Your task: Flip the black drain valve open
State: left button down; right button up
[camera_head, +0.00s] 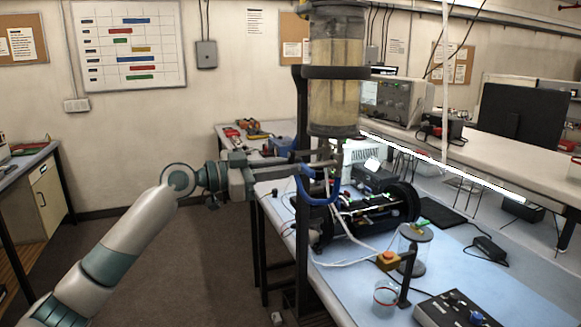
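The sealed cylinder (334,85) is a clear upright vessel with yellowish contents, held high by a dark clamp ring on a black post. Small fittings (334,150) hang below its base; the black drain valve is there but too small and covered to tell its lever position. My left gripper (318,164) reaches in from the left, its fingers pointing right at the fittings just under the cylinder. Whether the fingers touch the valve, or how far apart they are, I cannot tell. My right gripper is not in view.
A blue curved piece (318,198) sits just below the fingers by the post. A black device with cables (370,210), a small jar on a stand (413,252), a clear cup (386,297) and a control box (455,309) stand on the bench. Open floor lies left.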

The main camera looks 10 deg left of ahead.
pick_arm(q)
jog(key=shift+s+d+n, duration=0.1)
jog(key=shift+s+n, duration=0.1)
jog(key=shift+n, duration=0.55)
jog(key=shift+s+d+n, duration=0.1)
jog(key=shift+s+n, duration=0.05)
jog(key=shift+n, duration=0.6)
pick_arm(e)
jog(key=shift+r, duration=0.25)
pick_arm(q)
jog(key=c, duration=1.8)
grip_release()
jog(key=shift+a, duration=0.15)
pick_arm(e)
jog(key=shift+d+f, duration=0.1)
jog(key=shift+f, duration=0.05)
